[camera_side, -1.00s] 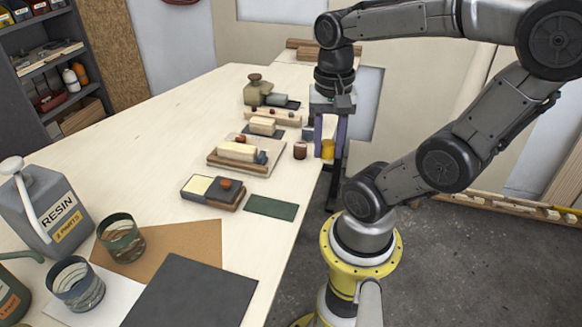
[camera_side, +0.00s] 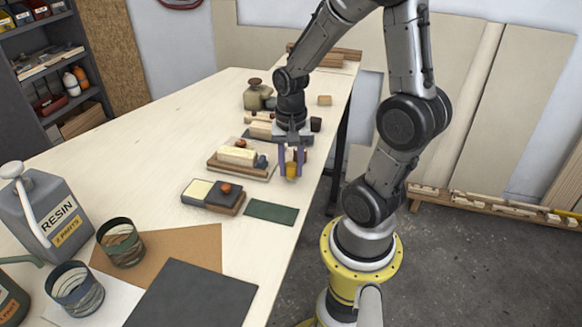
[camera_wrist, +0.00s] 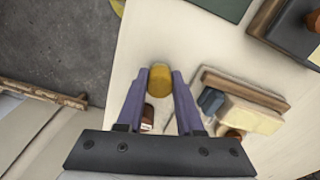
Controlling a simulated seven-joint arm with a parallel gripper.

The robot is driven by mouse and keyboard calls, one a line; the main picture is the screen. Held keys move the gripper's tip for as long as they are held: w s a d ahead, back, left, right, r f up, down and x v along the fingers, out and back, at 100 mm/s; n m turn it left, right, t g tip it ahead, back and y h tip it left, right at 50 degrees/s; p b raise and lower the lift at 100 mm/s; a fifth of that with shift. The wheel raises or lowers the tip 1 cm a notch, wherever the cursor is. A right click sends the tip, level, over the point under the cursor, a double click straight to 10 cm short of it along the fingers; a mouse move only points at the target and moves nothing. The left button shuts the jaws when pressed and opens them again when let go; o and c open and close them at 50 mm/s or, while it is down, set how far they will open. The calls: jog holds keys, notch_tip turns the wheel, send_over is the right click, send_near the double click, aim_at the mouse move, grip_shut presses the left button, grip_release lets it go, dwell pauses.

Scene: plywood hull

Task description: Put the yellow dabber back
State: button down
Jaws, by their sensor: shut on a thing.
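The yellow dabber (camera_side: 291,171) is a small yellow cylinder between the purple fingers of my gripper (camera_side: 293,165), which is shut on it. The dabber hangs upright, low at the table's right side; I cannot tell whether it touches the tabletop. The wrist view also shows the dabber (camera_wrist: 160,80) between the fingertips of my gripper (camera_wrist: 158,83).
A wooden tray with a cream block (camera_side: 237,156) stands left of my gripper. A small dark-brown piece (camera_wrist: 148,117) lies close to the fingers. A dark green mat (camera_side: 271,211) lies nearer the camera.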

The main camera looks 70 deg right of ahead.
aim_at(291, 165)
jog(key=shift+f, duration=0.25)
jog(key=shift+f, duration=0.1)
jog(key=c, duration=0.6)
grip_release()
jog(key=shift+o, duration=0.2)
notch_tip(291, 165, up, 12)
jog(key=s+a+r+n+t, duration=0.1)
jog(key=a+n+t, duration=0.1)
jog(key=a+n, duration=0.4)
jog(key=s+a+r+n+t, duration=0.2)
jog(key=a+n, duration=0.4)
jog(key=n, duration=0.3)
jog(key=shift+a+t, duration=0.15)
jog(key=shift+t, duration=0.65)
